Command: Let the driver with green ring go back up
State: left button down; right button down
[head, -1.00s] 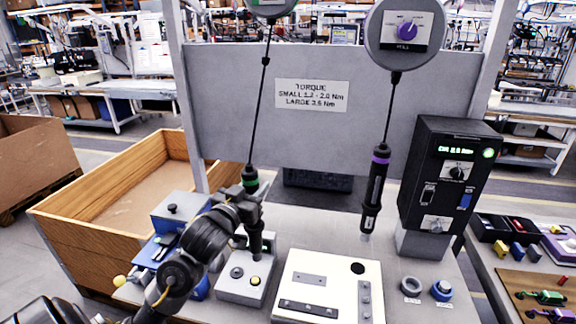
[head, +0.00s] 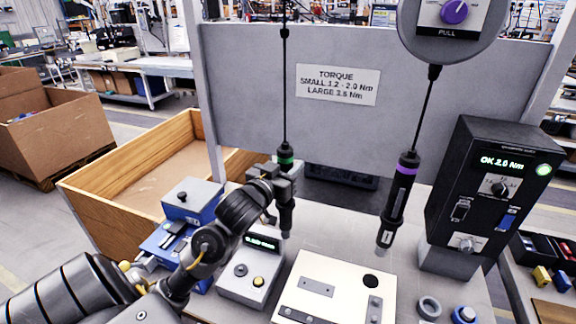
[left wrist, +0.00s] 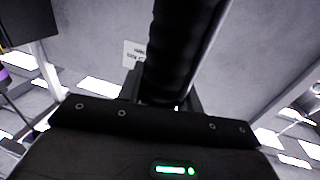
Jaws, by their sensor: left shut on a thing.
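The driver with the green ring (head: 286,160) hangs upright on a taut cord in the head view. My left gripper (head: 284,182) is shut on it, around its dark body. The driver's lower tip hangs clear above the grey tester box with a lit display (head: 250,275). In the left wrist view the dark driver body (left wrist: 182,45) rises between the fingers of my gripper (left wrist: 165,100). The balancer above the green-ringed driver is out of view. My right gripper is not in view.
The purple-ringed driver (head: 399,195) hangs to the right under its balancer (head: 455,20). A black controller (head: 490,195) reads OK 2.0 Nm. A white plate (head: 335,290) lies on the table, with a wooden crate (head: 115,205) to the left.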

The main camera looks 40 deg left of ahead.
aim_at(288, 151)
pick_arm(q)
jog(key=shift+w+r+p, duration=0.15)
jog(key=shift+r+p, duration=0.35)
jog(key=shift+r, duration=0.35)
jog(key=shift+r+p, duration=0.8)
jog(key=shift+r, duration=0.4)
jog(key=c, duration=0.9)
grip_release()
jog(key=shift+o, duration=0.7)
jog(key=shift+f, duration=0.1)
jog(key=o, duration=0.8)
jog(key=shift+c, duration=0.2)
